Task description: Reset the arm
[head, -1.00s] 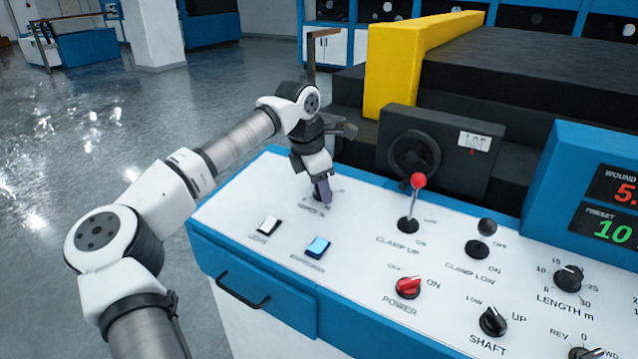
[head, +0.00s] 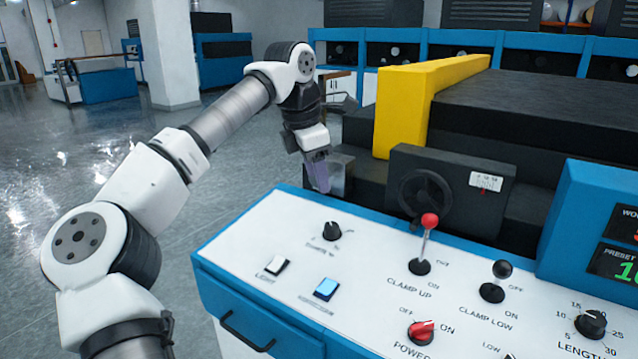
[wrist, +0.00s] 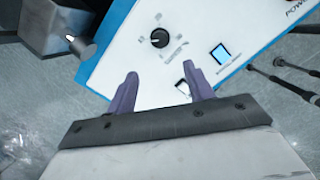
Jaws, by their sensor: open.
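My gripper (head: 320,172) hangs in the air above the far left edge of the white control panel (head: 275,232). Its purple fingers point down and hold nothing. In the wrist view the two fingers of my gripper (wrist: 160,90) stand apart with a clear gap. A black rotary knob (head: 332,231) sits on the panel below the gripper, apart from it. The knob also shows beyond the fingertips in the wrist view (wrist: 159,39).
The panel carries a light switch (head: 277,265), a blue button (head: 326,289), a red-knobbed lever (head: 428,222), a black-knobbed lever (head: 502,270) and a red power knob (head: 422,331). A yellow guard (head: 400,115) and black handwheel (head: 426,193) stand behind. Open floor lies left.

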